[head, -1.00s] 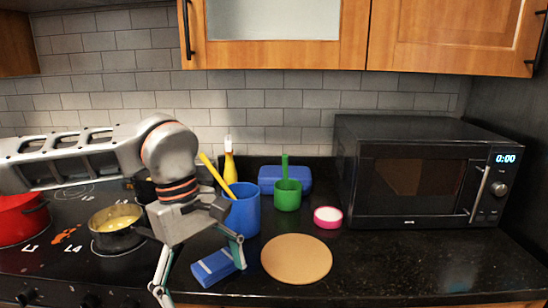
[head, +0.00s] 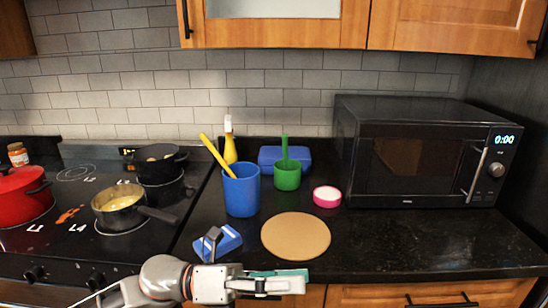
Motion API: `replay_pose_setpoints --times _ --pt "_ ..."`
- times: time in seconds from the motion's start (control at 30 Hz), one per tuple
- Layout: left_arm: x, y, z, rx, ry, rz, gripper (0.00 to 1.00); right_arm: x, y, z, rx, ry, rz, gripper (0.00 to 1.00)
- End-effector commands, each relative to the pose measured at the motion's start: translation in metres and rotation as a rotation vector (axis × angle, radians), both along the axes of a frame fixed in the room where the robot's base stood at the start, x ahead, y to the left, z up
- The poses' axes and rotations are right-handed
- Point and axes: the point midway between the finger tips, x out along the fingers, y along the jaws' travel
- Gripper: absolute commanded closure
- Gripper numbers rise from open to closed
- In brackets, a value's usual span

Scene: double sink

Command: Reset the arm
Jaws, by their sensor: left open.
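My left gripper (head: 256,270) is low in the head view, in front of the counter's front edge. It is open and nothing shows between its fingers. The other, teal-padded finger points right, below the round tan board (head: 296,237). My left arm (head: 163,277) comes in along the bottom edge. My right gripper is not in view.
A blue cup (head: 241,194) with a yellow utensil, a green cup (head: 288,177) and a pink-rimmed dish (head: 326,197) stand behind the board. A microwave (head: 420,155) fills the right. Pots, including a red one (head: 22,198), stand on the stove. Counter front right is clear.

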Motion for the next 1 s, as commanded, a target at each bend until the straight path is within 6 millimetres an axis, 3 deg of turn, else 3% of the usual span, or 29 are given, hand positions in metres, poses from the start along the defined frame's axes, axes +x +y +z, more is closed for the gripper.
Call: replay_pose_setpoints --times 0.27,0.5,0.67,0.8,1.0 --pt "0.054 0.058 -0.06 -0.19 0.573 0.324 0.07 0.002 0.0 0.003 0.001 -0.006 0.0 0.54" --pt "0.073 0.139 -0.16 -0.324 1.058 0.621 0.07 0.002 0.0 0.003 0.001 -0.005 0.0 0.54" --pt "0.056 0.202 -0.239 -0.403 1.361 0.825 0.07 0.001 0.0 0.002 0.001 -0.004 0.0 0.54" --pt "0.021 0.257 -0.306 -0.466 1.6 1.007 0.07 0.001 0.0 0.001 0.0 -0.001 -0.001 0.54" --pt "-0.034 0.314 -0.37 -0.525 1.825 1.207 0.07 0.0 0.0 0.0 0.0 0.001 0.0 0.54"
